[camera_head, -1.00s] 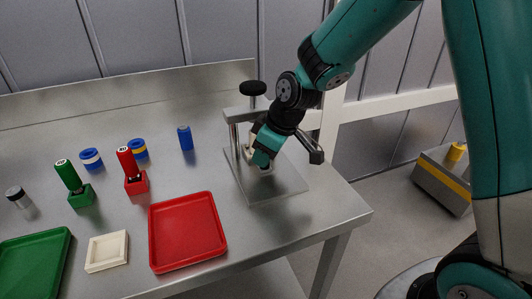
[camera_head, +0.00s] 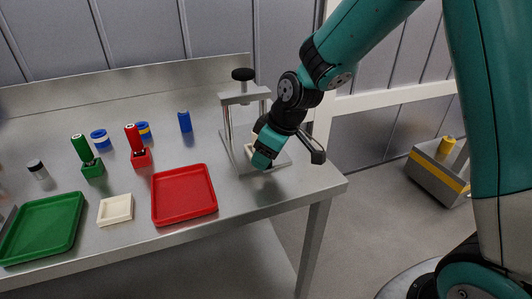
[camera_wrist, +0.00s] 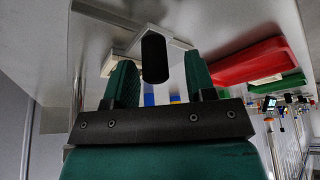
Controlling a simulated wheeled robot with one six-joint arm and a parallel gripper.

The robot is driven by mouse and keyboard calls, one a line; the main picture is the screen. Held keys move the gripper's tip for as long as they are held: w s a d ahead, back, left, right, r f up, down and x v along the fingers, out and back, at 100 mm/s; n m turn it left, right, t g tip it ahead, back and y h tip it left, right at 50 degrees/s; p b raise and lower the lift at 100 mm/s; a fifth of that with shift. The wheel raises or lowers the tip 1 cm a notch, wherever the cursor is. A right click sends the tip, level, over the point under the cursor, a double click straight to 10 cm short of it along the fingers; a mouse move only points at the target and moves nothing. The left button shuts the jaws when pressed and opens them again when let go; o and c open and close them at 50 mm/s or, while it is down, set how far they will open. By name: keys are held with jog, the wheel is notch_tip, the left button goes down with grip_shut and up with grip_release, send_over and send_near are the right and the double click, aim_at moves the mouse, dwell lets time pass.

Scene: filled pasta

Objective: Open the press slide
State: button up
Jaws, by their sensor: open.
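The press (camera_head: 243,98) stands at the right end of the steel table, with a grey frame, two posts, a black knob on top and a flat base plate (camera_head: 232,157). My gripper (camera_wrist: 158,62) is at the front right of the press. Its fingers are hidden behind my wrist in the head view. In the wrist view its two green fingers are open and apart. A black rounded handle (camera_wrist: 154,58) on a pale bracket (camera_wrist: 135,45) shows between them. I cannot tell whether the fingers touch it. The slide is mostly hidden by my arm.
A red tray (camera_head: 184,196), a white tray (camera_head: 115,210) and a green tray (camera_head: 42,228) lie along the front.

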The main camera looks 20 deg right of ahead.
jog(key=shift+d, duration=0.25)
jog(key=shift+r, duration=0.25)
jog(key=v, duration=1.7)
jog(key=shift+a, duration=0.15)
jog(key=s+a+f+m+g+p, duration=0.1)
jog(key=s+a, duration=0.3)
jog(key=s, duration=0.6)
jog(key=s+a+f+m+g+p, duration=0.1)
jog(key=s+a, duration=0.4)
jog(key=s, duration=0.5)
jog(key=shift+a+f+g+y, duration=0.2)
jog(key=shift+g+y, duration=0.2)
jog(key=shift+g, duration=0.2)
jog(key=shift+r, duration=0.1)
